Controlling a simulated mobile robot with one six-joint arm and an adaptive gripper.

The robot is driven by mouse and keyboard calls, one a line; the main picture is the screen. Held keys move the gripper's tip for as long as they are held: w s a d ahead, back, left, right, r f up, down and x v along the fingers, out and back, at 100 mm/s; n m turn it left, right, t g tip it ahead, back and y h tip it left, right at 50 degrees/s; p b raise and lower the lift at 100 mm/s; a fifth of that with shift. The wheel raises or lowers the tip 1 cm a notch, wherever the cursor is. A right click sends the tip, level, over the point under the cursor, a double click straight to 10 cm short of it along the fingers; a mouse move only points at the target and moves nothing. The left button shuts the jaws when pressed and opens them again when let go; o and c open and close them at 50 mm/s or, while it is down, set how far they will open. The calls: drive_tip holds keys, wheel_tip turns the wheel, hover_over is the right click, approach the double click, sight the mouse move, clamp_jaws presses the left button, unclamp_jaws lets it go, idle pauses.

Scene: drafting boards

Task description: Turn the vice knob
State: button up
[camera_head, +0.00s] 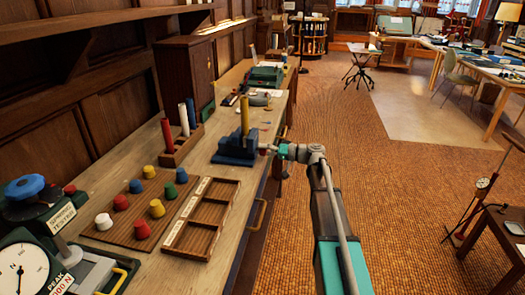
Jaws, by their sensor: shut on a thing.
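A blue vice (236,155) stands on the wooden bench, with a yellow cylinder (244,112) upright in it. My arm comes up from the bottom of the view, and my gripper (270,149) meets the vice's right side, at the bench's front edge. My gripper is shut on the vice knob, which is small here and mostly hidden by the fingers. I cannot tell how far the knob is turned.
Left of the vice is a wooden block with red and white cylinders (184,125). Nearer are a pegboard with several coloured knobs (138,232), an empty divided tray (228,190) and a spring tester (40,260). The floor (400,190) right of the bench is open.

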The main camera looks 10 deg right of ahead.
drive_tip(key=shift+w, duration=0.1)
drive_tip(key=o, duration=1.1)
drive_tip(key=shift+o, duration=0.2)
drive_tip(key=shift+d, duration=0.1)
drive_tip(key=v, duration=1.1)
drive_tip(key=shift+s+d, duration=0.2)
drive_tip(key=shift+d, duration=0.15)
drive_tip(key=shift+s+f, duration=0.1)
